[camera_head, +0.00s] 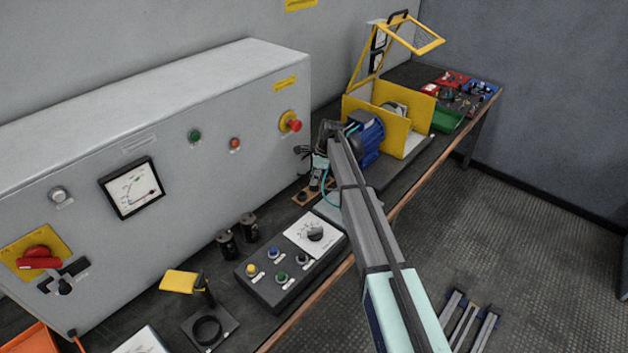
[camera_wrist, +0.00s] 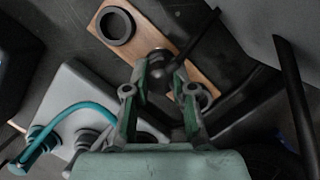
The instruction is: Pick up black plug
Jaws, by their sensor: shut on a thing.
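My gripper (camera_wrist: 161,74) is shut on a black plug (camera_wrist: 162,60) above a small wooden board (camera_wrist: 158,30). The plug's dark body shows between the fingers, and the fingers hide part of it. I cannot tell whether the plug still touches the board. In the head view, my gripper (camera_head: 318,168) is beside the cabinet's lower right corner, over the wooden board (camera_head: 304,196). The plug is too small there to make out clearly.
A black ring (camera_wrist: 116,26) sits on the board. A grey box (camera_wrist: 75,95) with a teal cable (camera_wrist: 75,108) is close by. The grey cabinet (camera_head: 200,120), blue motor (camera_head: 366,135) and black control box (camera_head: 285,275) surround the arm.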

